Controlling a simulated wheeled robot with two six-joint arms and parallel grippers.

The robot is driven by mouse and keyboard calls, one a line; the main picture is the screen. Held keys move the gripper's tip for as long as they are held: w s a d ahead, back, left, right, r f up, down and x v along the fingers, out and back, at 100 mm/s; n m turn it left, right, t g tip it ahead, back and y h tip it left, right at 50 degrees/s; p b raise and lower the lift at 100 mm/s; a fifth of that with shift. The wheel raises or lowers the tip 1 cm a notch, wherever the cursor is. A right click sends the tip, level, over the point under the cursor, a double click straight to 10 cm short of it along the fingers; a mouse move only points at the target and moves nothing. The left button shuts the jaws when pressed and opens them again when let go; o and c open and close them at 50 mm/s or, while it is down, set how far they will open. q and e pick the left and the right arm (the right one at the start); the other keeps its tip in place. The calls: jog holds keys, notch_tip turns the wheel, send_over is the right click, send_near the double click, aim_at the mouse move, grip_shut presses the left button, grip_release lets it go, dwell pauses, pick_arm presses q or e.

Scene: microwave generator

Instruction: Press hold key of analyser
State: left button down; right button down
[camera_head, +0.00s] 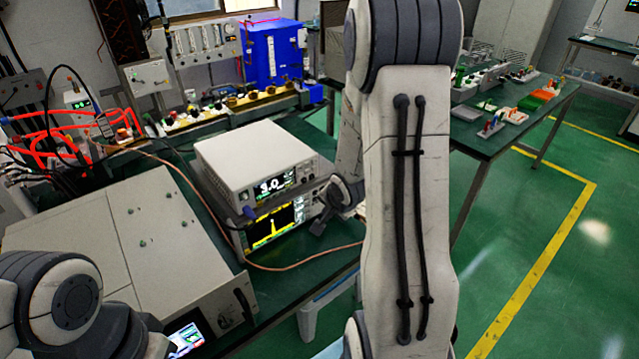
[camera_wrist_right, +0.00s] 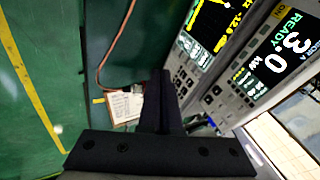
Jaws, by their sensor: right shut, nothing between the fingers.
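The analyser (camera_head: 272,226) is the lower instrument of a stack, with a yellow trace on its dark screen. In the right wrist view its screen (camera_wrist_right: 212,22) is at the top, with a panel of small keys (camera_wrist_right: 187,72) beside it. I cannot read which key is hold. My right gripper (camera_head: 318,227) is at the right part of the analyser's front. In the right wrist view its dark fingers (camera_wrist_right: 158,78) are together and empty, with the tips beside the key panel. I cannot tell whether they touch it. My left gripper is out of view.
A white instrument (camera_head: 252,160) showing 3.0 sits on top of the analyser. An orange-brown cable (camera_head: 300,262) runs across the green bench in front. A large beige box (camera_head: 140,235) stands at the left. My right arm hides part of the bench.

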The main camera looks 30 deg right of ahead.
jog(key=d+f+m+t, duration=0.2)
jog(key=d+f+m, duration=0.2)
jog(key=d+m, duration=0.3)
jog(key=m, duration=0.3)
jog(key=shift+s+d+t+y, duration=0.15)
jog(key=shift+d+t+y, duration=0.15)
jog(key=shift+d+t, duration=0.1)
jog(key=w+b, duration=0.1)
jog(key=w, duration=0.7)
jog(key=shift+w+a, duration=0.35)
jog(key=shift+w, duration=0.05)
